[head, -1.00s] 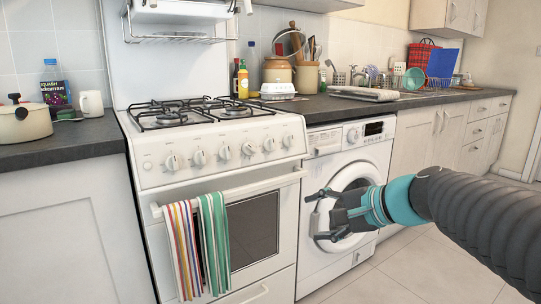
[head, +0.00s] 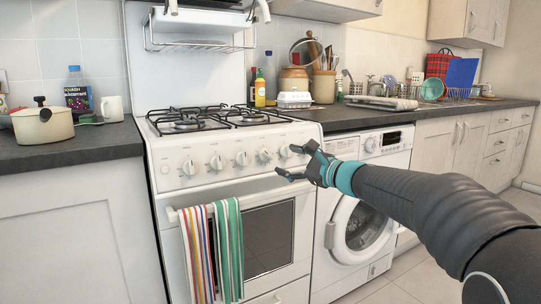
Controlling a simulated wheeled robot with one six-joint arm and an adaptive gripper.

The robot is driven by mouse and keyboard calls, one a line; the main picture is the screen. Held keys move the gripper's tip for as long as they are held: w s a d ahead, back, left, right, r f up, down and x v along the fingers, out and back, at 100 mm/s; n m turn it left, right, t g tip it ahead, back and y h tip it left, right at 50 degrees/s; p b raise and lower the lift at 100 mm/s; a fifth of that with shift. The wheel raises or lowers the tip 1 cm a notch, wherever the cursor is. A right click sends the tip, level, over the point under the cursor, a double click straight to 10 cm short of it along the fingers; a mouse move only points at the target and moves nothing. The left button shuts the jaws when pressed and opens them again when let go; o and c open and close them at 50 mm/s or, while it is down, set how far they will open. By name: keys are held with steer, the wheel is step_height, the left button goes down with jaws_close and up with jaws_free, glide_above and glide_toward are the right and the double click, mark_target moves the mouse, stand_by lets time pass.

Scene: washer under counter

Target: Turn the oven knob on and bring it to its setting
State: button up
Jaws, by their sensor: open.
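The white oven (head: 265,240) stands left of the washer, with a row of several round white knobs (head: 241,159) along its sloped front panel (head: 176,172). Each knob has a pointer, too small to read exactly. My gripper (head: 288,161) is open and empty, its fingers pointing left, in front of the right end of the knob row. The rightmost knob (head: 286,151) shows close to the upper finger. I cannot tell whether the gripper touches it. The gripper partly covers the panel's right end.
Striped towels (head: 214,250) hang on the oven door handle (head: 262,193) below the knobs. The washer (head: 361,225) stands under the counter to the right, behind my arm. A pot (head: 42,123) and mug (head: 112,108) sit on the left counter. Floor shows at lower right.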

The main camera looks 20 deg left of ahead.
mark_target(269, 155)
steer(key=x, duration=0.7)
steer(key=shift+w+a+p, duration=0.15)
steer(key=shift+p, duration=0.25)
steer(key=c, duration=1.1)
steer(key=shift+c, duration=0.2)
